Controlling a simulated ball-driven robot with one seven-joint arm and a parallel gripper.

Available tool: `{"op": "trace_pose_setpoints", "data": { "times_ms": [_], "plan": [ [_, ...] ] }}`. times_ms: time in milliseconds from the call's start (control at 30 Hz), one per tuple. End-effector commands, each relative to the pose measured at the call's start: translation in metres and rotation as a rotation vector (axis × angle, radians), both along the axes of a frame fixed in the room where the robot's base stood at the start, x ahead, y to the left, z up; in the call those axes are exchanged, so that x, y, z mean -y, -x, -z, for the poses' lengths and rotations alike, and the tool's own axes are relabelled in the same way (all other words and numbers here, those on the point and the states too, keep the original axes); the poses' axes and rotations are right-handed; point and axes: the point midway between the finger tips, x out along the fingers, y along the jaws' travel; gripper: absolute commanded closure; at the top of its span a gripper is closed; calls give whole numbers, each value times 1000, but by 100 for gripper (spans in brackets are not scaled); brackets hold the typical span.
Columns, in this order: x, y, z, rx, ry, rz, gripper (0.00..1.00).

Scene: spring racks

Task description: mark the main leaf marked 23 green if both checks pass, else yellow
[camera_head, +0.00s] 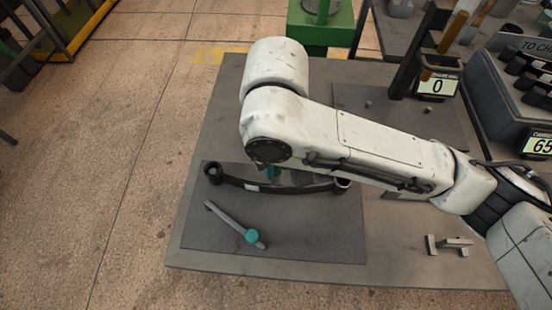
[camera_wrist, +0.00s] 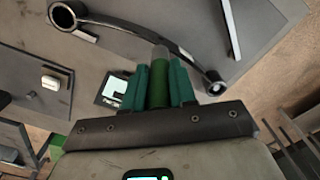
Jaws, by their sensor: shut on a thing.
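My gripper (camera_wrist: 159,85) has teal fingers and is shut on a green marker (camera_wrist: 160,88), a green cylinder with a greyish tip. In the head view my arm covers most of the gripper. A dark curved leaf (camera_head: 295,187) with an eye at each end lies on the grey mat. It carries a small white mark, too small to read, so I cannot confirm the number 23. In the wrist view the leaf (camera_wrist: 135,27) passes beyond the marker's tip. I cannot tell whether the tip touches it.
A small metal piece (camera_head: 448,244) lies at the front right. Displays read 0 (camera_head: 437,86) and 65 (camera_head: 541,146) at right. A green stand (camera_head: 320,36) is behind the table.

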Motion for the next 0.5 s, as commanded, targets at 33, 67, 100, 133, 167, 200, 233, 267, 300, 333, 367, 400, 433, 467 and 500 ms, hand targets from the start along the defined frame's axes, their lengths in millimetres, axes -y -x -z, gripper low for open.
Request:
{"op": "trace_pose_setpoints", "data": {
  "times_ms": [33,67,100,133,167,200,233,267,300,333,367,400,433,467,500],
  "plan": [
    [0,0,1,0,0,0,100],
    [0,0,1,0,0,0,100],
    [0,0,2,0,0,0,100],
    [0,0,2,0,0,0,100],
    [0,0,2,0,0,0,100],
    [0,0,3,0,0,0,100],
    [0,0,3,0,0,0,100],
    [0,0,3,0,0,0,100],
    [0,0,4,0,0,0,100],
    [0,0,4,0,0,0,100],
    [0,0,5,0,0,0,100],
    [0,0,5,0,0,0,100],
    [0,0,5,0,0,0,100],
    [0,0,6,0,0,0,100],
    [0,0,6,0,0,0,100]
  ]
}}
